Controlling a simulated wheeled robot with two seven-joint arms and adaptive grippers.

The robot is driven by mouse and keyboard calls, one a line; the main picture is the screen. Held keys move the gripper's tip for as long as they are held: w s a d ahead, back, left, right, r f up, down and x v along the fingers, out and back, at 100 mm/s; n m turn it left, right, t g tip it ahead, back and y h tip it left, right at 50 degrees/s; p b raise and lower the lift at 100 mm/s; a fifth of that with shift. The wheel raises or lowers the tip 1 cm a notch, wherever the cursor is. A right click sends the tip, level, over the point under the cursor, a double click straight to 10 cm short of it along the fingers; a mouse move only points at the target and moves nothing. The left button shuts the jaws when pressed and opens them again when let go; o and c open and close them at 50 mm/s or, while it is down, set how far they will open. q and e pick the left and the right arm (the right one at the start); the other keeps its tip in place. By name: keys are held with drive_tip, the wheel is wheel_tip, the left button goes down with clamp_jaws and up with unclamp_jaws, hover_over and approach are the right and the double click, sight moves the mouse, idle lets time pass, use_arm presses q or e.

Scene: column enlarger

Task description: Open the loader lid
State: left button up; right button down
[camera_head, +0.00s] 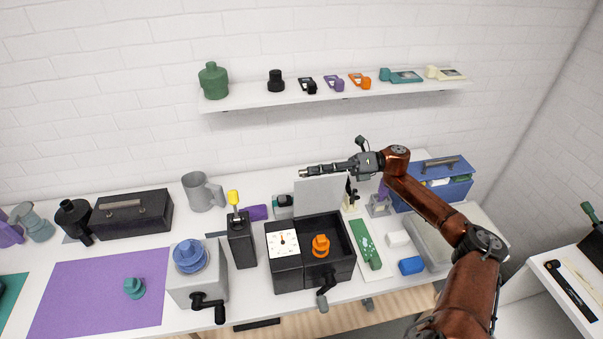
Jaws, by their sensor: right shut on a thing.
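The loader (290,278) is a black box at the middle of the table, with a white dial on its top left and a crank at its front. Its grey lid (320,197) stands raised, roughly upright, at the back of the box. The box's dark inside shows, with an orange stepped piece (320,245) in it. My right gripper (305,172) reaches in from the right along the lid's top edge and is shut on the lid. The exact contact at the fingertips is too small to make out. My left gripper is not in view.
A black box with a yellow-topped lever (240,240) and a grey crank box (195,285) stand left of the loader. A green strip (368,245) and a blue block (411,265) lie to its right. A wall shelf (330,95) runs above my right arm.

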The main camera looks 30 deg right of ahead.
drive_tip(key=shift+w+f, duration=0.1)
idle(0.3)
drive_tip(key=c, duration=2)
unclamp_jaws()
drive_tip(key=shift+d, duration=0.1)
drive_tip(key=shift+o, duration=0.8)
drive_tip(key=v, duration=1.2)
